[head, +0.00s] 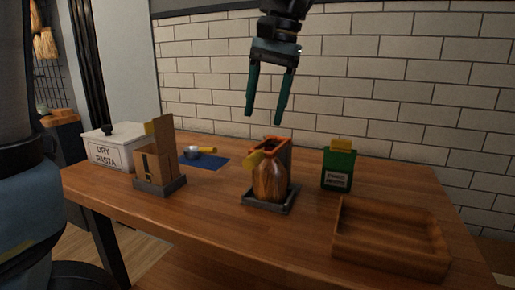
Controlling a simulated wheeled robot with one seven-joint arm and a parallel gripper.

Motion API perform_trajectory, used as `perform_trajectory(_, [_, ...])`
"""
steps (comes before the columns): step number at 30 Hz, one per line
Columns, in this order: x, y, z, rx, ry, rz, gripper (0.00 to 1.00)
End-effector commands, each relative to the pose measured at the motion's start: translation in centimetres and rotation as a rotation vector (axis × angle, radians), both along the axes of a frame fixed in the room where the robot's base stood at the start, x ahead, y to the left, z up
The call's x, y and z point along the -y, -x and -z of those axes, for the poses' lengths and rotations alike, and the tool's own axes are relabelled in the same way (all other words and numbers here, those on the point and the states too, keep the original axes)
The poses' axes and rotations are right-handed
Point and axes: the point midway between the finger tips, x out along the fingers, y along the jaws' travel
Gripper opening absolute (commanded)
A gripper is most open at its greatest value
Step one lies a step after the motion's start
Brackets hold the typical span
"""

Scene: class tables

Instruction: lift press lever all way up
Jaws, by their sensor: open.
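My gripper (264,116) is open and empty, its two green fingers pointing down in the air above the back of the table. Below it stands a brown rounded, jar-like body (270,178) on a dark grey base, with an orange-red frame (284,151) behind and over it. A yellow tab (256,158) sticks out at the frame's upper left; it may be the press lever, but I cannot tell for sure. The gripper is well apart from it. Another grey-based stand (160,187) at left holds a cardboard box (154,164) before a tall brown board, with a yellow tab (151,128) at its top.
A white "DRY PASTA" box (110,150) stands at the table's left end. A metal scoop with yellow handle (205,150) lies on a blue mat (212,163). A green yellow-topped container (338,170) stands right of centre. An empty wooden tray (390,238) sits front right. A brick wall is behind.

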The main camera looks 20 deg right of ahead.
Motion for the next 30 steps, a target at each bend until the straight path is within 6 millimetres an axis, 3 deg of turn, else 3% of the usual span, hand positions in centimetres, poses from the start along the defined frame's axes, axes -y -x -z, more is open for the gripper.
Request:
perform_trajectory(9, [-0.9,-0.7,5.7,-0.002,-0.004,0.001,0.63])
perform_trajectory(15, [-1.3,-1.1,8.4,-0.001,-0.001,0.0,0.63])
perform_trajectory(28, [-1.4,-1.3,9.6,-0.001,0.001,0.0,0.63])
perform_trajectory(30, [-1.4,-1.3,9.6,-0.001,0.001,0.0,0.57])
